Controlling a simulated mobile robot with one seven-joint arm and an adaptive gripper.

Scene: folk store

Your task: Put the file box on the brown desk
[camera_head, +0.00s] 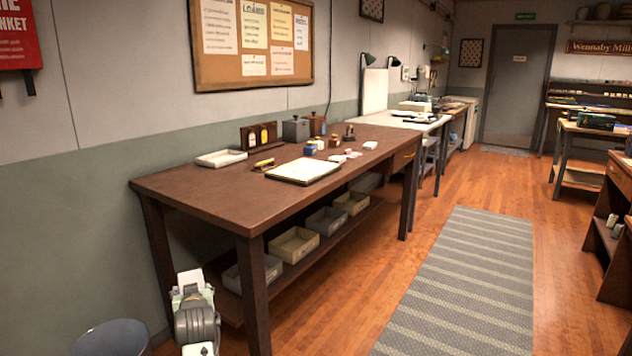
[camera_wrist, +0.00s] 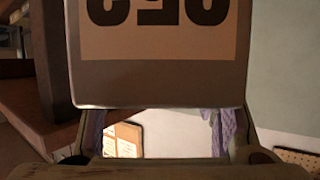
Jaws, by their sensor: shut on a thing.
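The brown desk (camera_head: 205,190) stands along the left wall in the head view, with bare top at its near left end. In the wrist view, a grey-brown box (camera_wrist: 160,80), seemingly the file box, fills the upper middle. It has a tan label with black upside-down characters, cut off by the frame. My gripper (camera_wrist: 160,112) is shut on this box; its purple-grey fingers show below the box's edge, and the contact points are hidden. In the head view my arm shows low beside the desk's near end; the box cannot be made out there.
The desk holds a white tray (camera_head: 222,158), a framed flat tray (camera_head: 303,170), a grey box (camera_head: 296,130) and small bottles and jars. Bins sit on the shelf beneath. A grey bucket (camera_head: 112,338) stands lower left. The striped rug (camera_head: 465,270) aisle is clear.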

